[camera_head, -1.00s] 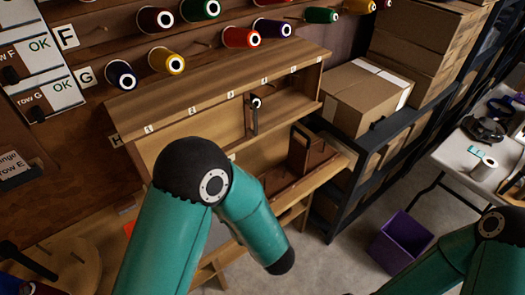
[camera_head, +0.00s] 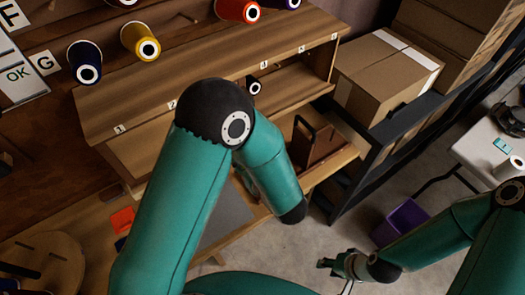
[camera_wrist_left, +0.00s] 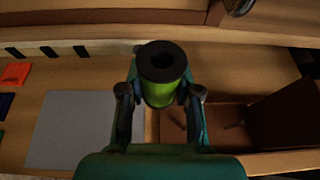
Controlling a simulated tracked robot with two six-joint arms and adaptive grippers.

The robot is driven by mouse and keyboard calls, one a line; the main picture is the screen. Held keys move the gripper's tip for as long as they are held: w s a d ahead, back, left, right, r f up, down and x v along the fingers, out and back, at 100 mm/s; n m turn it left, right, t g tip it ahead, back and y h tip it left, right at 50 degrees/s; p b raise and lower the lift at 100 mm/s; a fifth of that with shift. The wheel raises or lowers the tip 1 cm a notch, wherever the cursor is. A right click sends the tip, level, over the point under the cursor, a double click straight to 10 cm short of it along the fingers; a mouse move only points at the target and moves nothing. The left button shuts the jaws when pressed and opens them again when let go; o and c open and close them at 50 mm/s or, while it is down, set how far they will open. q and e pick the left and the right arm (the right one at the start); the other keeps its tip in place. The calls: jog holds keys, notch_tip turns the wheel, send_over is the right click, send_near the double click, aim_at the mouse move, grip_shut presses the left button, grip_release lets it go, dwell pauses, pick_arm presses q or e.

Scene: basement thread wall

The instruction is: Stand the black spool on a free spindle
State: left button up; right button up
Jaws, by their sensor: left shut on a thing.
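In the left wrist view a spool (camera_wrist_left: 160,91) with a black end, a dark centre hole and a lime-green body stands between my left fingertips. My left gripper (camera_wrist_left: 160,96) is shut on its sides, above a bench between a grey mat and a brown box. In the head view my left arm hides this gripper and the spool. My right gripper (camera_head: 334,265) is small and low at the right, over the floor, far from the spool; its finger opening is unclear. On the wall, one bare spindle peg (camera_head: 186,18) shows between the spools at the top.
Blue (camera_head: 86,66), yellow (camera_head: 142,41) and red (camera_head: 238,11) spools sit on the wall. A numbered wooden shelf (camera_head: 220,70) juts below them. A dark round thing with a white centre (camera_head: 254,88) shows behind my elbow. The brown open box (camera_head: 318,142), cardboard box (camera_head: 385,75) and purple bin (camera_head: 401,222) are right.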

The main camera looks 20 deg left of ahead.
pick_arm(q)
jog(key=shift+s+a, duration=0.1)
jog(key=shift+a, duration=0.15)
jog(key=shift+m+t+h, duration=0.4)
jog(key=shift+m, duration=0.1)
jog(key=w+d+f+b, duration=0.1)
jog(key=b, duration=0.7)
jog(key=w+d+b, duration=0.1)
jog(key=d+b, duration=0.1)
jog(key=b, duration=0.6)
jog(key=w+d+f+b, duration=0.1)
jog(key=d+b, duration=0.1)
jog(key=b, duration=0.6)
jog(key=shift+w+d+f, duration=0.1)
jog(key=shift+w+f, duration=0.1)
jog(key=shift+f, duration=0.15)
jog(key=shift+r+b, duration=0.15)
jog(key=shift+b, duration=0.15)
notch_tip(320, 180, down, 8)
jog(key=b, duration=0.8)
jog(key=shift+f+b, duration=0.65)
jog(key=shift+f, duration=0.35)
jog(key=shift+s+d, duration=0.1)
jog(key=shift+s, duration=0.05)
